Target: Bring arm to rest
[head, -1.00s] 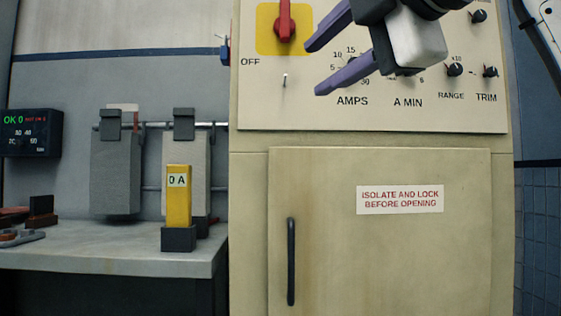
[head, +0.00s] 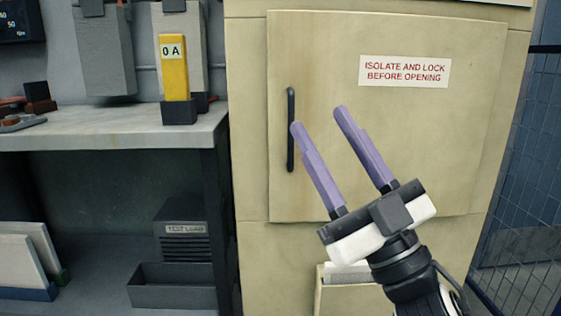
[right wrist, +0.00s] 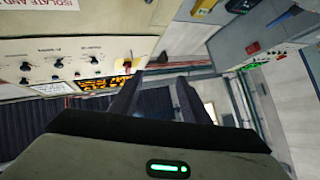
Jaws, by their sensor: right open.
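My right gripper (head: 317,115) is in the head view, in front of the beige cabinet (head: 250,180). Its two purple fingers are apart, with nothing between them, and point up and to the left. The fingertips show near the black door handle (head: 290,130), and I see no grip on it. In the right wrist view the fingers of my right gripper (right wrist: 155,85) also stand apart and empty. My left gripper is in neither view.
Left of the cabinet is a workbench (head: 110,128) with a yellow 0 A meter (head: 175,68) on it. Below are a test load box (head: 183,240) and an open dark bin (head: 172,297). A mesh fence (head: 525,180) stands at the right.

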